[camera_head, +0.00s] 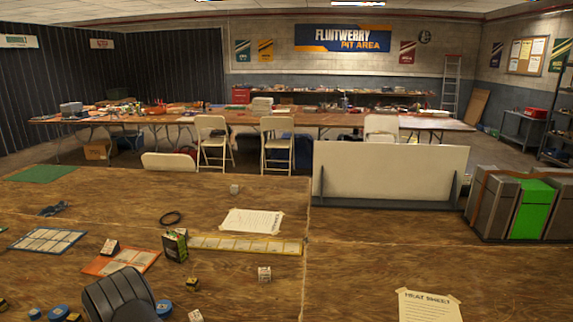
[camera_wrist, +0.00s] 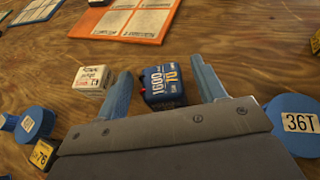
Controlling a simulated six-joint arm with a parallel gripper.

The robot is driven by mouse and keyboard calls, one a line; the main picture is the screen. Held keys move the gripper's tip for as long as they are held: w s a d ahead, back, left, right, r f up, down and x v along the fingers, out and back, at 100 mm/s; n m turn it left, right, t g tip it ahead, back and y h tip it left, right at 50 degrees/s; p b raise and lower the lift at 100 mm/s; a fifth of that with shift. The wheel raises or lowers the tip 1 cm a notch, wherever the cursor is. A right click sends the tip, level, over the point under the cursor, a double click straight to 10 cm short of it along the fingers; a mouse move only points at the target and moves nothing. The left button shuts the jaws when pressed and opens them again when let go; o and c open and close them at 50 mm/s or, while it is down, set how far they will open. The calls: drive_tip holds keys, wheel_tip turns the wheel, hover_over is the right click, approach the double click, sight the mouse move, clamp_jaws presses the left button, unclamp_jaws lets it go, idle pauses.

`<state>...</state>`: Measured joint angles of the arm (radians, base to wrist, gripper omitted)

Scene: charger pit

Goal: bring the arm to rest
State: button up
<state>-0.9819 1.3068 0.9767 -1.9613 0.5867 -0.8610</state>
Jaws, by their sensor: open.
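My gripper (camera_wrist: 160,65) is open, with its two blue fingers apart above the wooden table (camera_wrist: 240,40). In the wrist view a dark blue block (camera_wrist: 164,87) marked 1600 and 70 shows between the fingers, with a gap on both sides. A white labelled box (camera_wrist: 92,80) is just left of the left finger. In the head view the dark back of my gripper (camera_head: 120,297) is at the lower left, and the fingertips and the blue block cannot be made out there.
Around my gripper lie a blue 36T disc (camera_wrist: 294,124), another blue disc (camera_wrist: 34,124), a yellow-black cube (camera_wrist: 43,154) and an orange-edged board (camera_wrist: 125,18). A green-black box (camera_head: 175,245) stands behind. The table's right part (camera_head: 350,270) is mostly clear.

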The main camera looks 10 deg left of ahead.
drive_tip(key=r, duration=0.3)
drive_tip(key=shift+w+d+r, duration=0.15)
drive_tip(key=shift+d, duration=0.2)
drive_tip(key=w+d+r, duration=0.3)
drive_tip(key=d+r, duration=0.4)
drive_tip(key=d, duration=0.4)
drive_tip(key=w+d+m+t+h, duration=0.1)
drive_tip(key=w+d+m+h, duration=0.35)
drive_tip(key=d, duration=0.85)
drive_tip(key=w+d+m+h, duration=0.1)
drive_tip(key=w+d+h, duration=0.1)
drive_tip(key=w+d, duration=0.85)
drive_tip(key=s+d+m+g+h, duration=0.2)
drive_tip(key=d+m+h, duration=0.4)
drive_tip(key=d, duration=2.5)
drive_tip(key=shift+s+d+f, duration=0.15)
drive_tip(key=shift+d+f, duration=0.1)
drive_tip(key=shift+f, duration=0.2)
